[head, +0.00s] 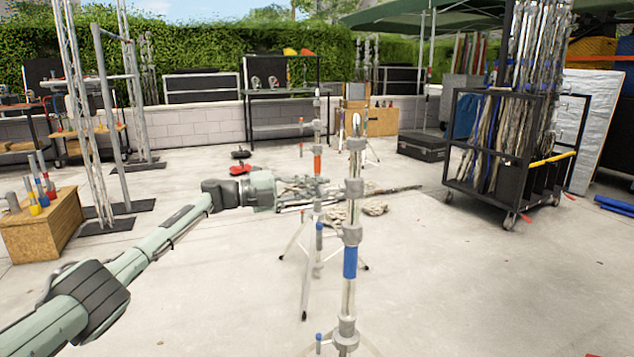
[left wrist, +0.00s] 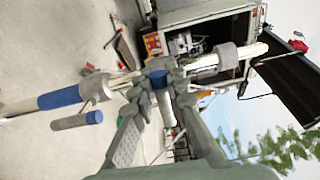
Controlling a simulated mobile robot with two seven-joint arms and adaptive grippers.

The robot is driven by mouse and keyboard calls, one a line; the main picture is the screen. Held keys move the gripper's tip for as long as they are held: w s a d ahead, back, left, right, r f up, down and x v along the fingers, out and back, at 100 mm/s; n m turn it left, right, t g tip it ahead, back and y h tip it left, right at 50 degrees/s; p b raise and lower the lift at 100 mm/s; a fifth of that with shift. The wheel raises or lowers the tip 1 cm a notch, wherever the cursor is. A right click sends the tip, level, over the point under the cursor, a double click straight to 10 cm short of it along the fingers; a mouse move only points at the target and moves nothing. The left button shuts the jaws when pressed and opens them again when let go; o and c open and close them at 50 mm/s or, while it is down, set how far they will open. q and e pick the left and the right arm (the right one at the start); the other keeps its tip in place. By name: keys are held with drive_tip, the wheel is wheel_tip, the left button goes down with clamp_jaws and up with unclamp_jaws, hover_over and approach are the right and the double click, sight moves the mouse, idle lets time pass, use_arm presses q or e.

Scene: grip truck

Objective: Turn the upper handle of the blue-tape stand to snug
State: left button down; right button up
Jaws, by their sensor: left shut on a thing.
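The blue-tape stand (head: 350,262) stands upright near the middle of the head view, a grey pole with several collars and a blue band. In the left wrist view its pole runs sideways, with the blue tape (left wrist: 60,97) at left. My left gripper (head: 318,190) reaches in from the left at the height of a collar (head: 353,188) above the tape. In the left wrist view my fingers (left wrist: 160,97) are closed around the upper handle (left wrist: 160,82), which has a blue band. A lower grey handle (left wrist: 75,121) with a blue end sits apart. My right gripper is out of view.
An orange-tape stand (head: 317,165) stands close behind the gripper, its tripod legs spread on the concrete. A wheeled black cart (head: 490,190) with poles is at right. A wooden crate (head: 45,230) is at left.

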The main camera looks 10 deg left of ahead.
use_arm(q)
drive_tip(key=shift+n, duration=0.3)
drive_tip(key=c, duration=1.5)
unclamp_jaws()
drive_tip(key=v, duration=1.2)
